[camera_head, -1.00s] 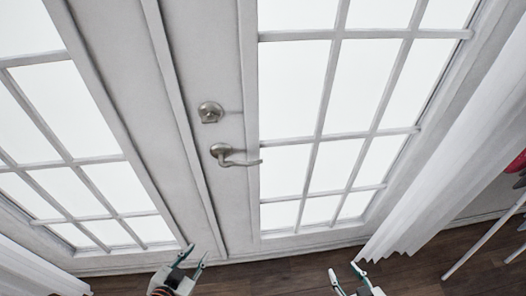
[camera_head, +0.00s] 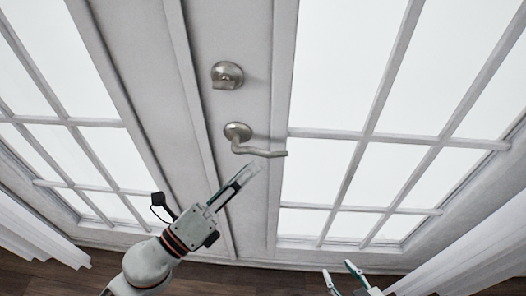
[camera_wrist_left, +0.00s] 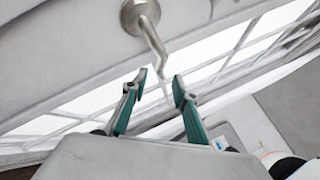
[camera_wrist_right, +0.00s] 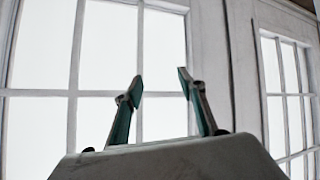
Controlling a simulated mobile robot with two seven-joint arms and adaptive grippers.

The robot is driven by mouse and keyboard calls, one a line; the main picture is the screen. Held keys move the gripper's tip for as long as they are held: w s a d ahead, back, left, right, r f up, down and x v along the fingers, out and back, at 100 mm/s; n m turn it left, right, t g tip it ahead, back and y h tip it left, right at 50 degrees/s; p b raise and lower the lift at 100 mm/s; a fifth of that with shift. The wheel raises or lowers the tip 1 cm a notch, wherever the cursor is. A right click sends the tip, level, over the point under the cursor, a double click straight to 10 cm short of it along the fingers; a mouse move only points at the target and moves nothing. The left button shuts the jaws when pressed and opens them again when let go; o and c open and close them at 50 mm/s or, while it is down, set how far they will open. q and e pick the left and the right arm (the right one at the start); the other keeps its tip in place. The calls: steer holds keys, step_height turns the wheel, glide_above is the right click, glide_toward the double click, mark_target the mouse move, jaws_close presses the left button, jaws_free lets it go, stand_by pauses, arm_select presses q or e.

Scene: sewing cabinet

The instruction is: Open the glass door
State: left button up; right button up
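The glass door (camera_head: 254,190) is white with paned glass and appears closed. Its silver lever handle (camera_head: 262,152) points right, below a round deadbolt (camera_head: 227,76). In the left wrist view the lever (camera_wrist_left: 152,40) hangs from its round rose. My left gripper (camera_head: 246,173) is just below the lever. In the left wrist view its fingers (camera_wrist_left: 160,76) are open, with the lever's free end showing near the gap between the tips; contact cannot be told. My right gripper (camera_head: 338,267) is open and empty, low at the right; its wrist view (camera_wrist_right: 160,76) shows only door panes beyond.
A second paned door leaf (camera_head: 112,140) stands to the left. White curtains hang at the left (camera_head: 38,235) and right (camera_head: 470,255). The dark wooden floor (camera_head: 265,284) shows along the bottom. The space before the right panes looks clear.

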mark_target(267, 153)
arm_select(q)
steer(key=p+x, duration=0.2)
steer(key=x, duration=0.4)
steer(key=shift+w+d+r, duration=0.2)
steer(key=shift+w, duration=0.05)
steer(key=shift+w+d, duration=0.1)
steer(key=shift+c, duration=0.3)
